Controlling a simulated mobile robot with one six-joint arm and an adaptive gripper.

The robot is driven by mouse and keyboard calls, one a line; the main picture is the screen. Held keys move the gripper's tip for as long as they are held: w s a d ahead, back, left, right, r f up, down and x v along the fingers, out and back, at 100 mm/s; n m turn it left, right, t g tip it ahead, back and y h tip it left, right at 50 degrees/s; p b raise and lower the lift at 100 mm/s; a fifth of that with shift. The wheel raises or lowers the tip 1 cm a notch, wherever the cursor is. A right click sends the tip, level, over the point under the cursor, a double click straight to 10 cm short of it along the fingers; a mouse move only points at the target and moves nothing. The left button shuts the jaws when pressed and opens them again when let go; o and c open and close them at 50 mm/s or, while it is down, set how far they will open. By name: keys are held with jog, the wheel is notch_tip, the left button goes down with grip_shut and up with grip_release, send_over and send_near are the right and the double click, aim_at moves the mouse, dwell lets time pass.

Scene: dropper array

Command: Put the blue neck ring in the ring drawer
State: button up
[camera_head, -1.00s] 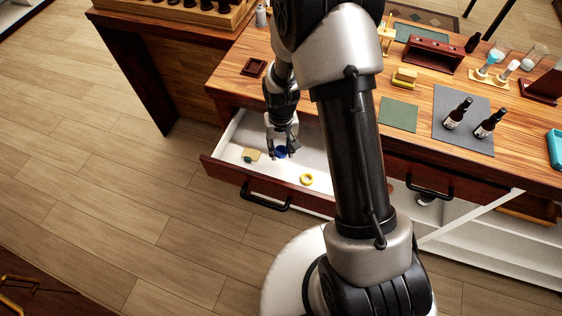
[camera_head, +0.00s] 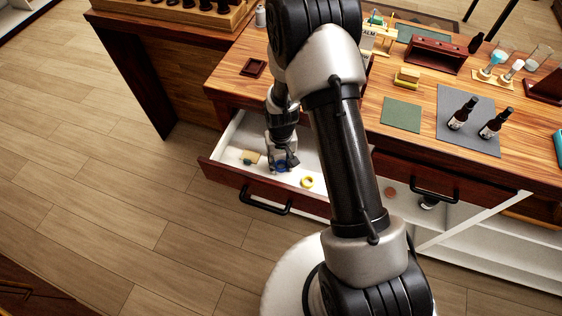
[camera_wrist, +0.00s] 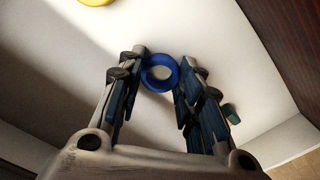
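The blue neck ring (camera_head: 281,168) is at the fingertips of my gripper (camera_head: 284,163), inside the open drawer (camera_head: 232,171). In the wrist view the ring (camera_wrist: 160,73) sits between the two fingers of my gripper (camera_wrist: 161,72), with a finger against each side. I cannot tell whether it touches the white drawer floor. A yellow ring (camera_head: 307,182) lies on the drawer floor to the right of my gripper; part of it shows in the wrist view (camera_wrist: 95,2).
A tan block (camera_head: 249,156) and a small green piece (camera_head: 246,162) lie in the drawer's left part. The drawer's front has a black handle (camera_head: 266,202). On the worktop are a small brown tray (camera_head: 253,67), a green mat (camera_head: 401,115) and two bottles (camera_head: 461,113) on a grey mat.

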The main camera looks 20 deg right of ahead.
jog(key=o, duration=0.5)
notch_tip(320, 180, up, 12)
jog(key=r+p, duration=0.1)
jog(key=p, duration=0.4)
notch_tip(320, 180, up, 8)
send_over(281, 167)
jog(key=s+r+t, duration=0.2)
jog(key=s+r, duration=0.5)
jog(key=r, duration=0.5)
jog(key=s+r+t, duration=0.1)
jog(key=s+r, duration=0.2)
jog(key=s, duration=0.2)
jog(key=s+r, duration=0.2)
jog(key=s, duration=0.2)
jog(key=s+r+n+t, duration=0.1)
jog(key=s+r, duration=0.2)
jog(key=s, duration=0.2)
jog(key=shift+s+r+t, duration=0.3)
jog(key=shift+r, duration=0.05)
